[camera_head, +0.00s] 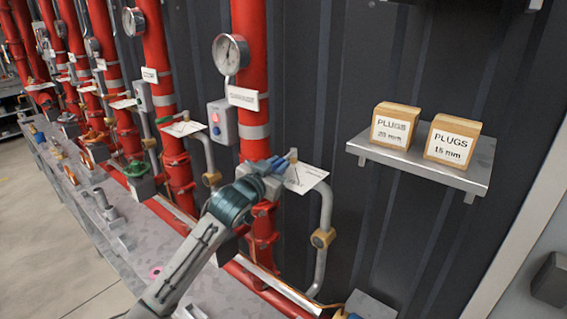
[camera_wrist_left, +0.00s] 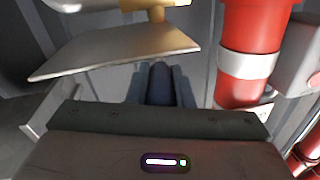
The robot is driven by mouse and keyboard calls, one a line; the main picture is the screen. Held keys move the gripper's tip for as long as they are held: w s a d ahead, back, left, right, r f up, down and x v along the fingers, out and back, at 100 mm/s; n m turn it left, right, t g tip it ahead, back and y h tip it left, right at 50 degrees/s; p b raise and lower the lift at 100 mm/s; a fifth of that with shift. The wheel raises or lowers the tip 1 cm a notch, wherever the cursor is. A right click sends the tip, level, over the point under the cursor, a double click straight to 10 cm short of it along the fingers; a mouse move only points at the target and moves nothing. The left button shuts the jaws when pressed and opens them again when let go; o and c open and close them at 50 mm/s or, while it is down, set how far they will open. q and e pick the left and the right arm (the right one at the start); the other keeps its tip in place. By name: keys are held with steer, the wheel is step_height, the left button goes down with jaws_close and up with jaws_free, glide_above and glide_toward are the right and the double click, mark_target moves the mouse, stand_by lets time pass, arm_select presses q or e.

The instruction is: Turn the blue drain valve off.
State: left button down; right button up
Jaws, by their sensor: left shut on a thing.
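The blue drain valve handle (camera_head: 262,164) sits in front of the nearest red pipe in the head view, close to a brass fitting and a white tag. My left gripper (camera_head: 275,170) reaches up to it from below and partly covers the valve. In the left wrist view, a dark blue handle (camera_wrist_left: 160,82) lies between the two fingers of my left gripper (camera_wrist_left: 160,76), which are shut on it. The valve body is mostly hidden, and the handle's exact angle is hard to tell. My right gripper is not in view.
A white tag (camera_head: 306,178) is right beside the gripper; a tag plate (camera_wrist_left: 115,50) hangs close in the wrist view. A grey bent pipe (camera_head: 326,215), a red pipe (camera_head: 254,120) and a button box (camera_head: 222,121) are near. A shelf (camera_head: 430,168) holds two plug boxes.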

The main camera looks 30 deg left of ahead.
arm_select(q)
steer(key=m+h, duration=0.1)
steer(key=a+h, duration=0.1)
steer(key=shift+a+m+h, duration=0.3)
steer(key=shift+m+h, duration=0.1)
steer(key=shift+w+h, duration=0.1)
steer(key=shift+h, duration=0.2)
steer(key=c, duration=1.5)
jaws_free()
steer(key=shift+o, duration=1)
steer(key=shift+w+f, duration=0.15)
steer(key=shift+w, duration=0.1)
steer(key=shift+s, duration=0.1)
